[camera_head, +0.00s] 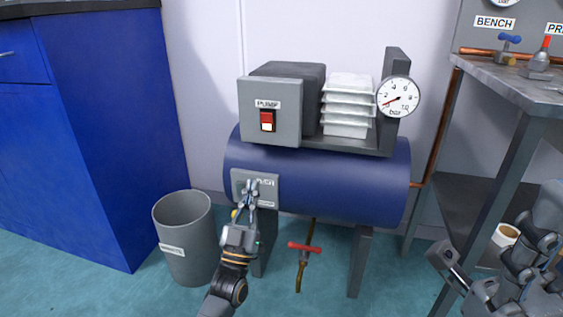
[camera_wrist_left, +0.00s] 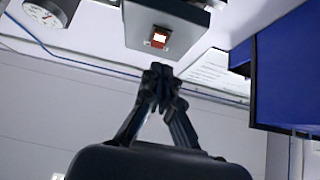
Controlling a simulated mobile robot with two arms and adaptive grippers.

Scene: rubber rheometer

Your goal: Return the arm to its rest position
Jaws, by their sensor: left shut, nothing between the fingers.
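My left gripper (camera_head: 252,188) is shut and empty. In the head view its fingertips overlap the grey plate (camera_head: 268,202) on the blue tank (camera_head: 320,180); I cannot tell whether they touch. In the left wrist view the shut fingertips (camera_wrist_left: 160,78) meet just below the grey pump switch box (camera_wrist_left: 190,22) and its red switch (camera_wrist_left: 157,38). The same switch box (camera_head: 285,128) and red switch (camera_head: 267,121) sit above the gripper in the head view. My right arm (camera_head: 515,275) shows at the lower right, and its finger state is unclear.
A grey bin (camera_head: 190,262) stands left of the left arm. A red-handled valve (camera_head: 304,248) hangs under the tank. A pressure gauge (camera_head: 398,96) is at the tank's top right. A metal bench (camera_head: 515,85) stands right; a blue cabinet (camera_head: 100,130) stands left.

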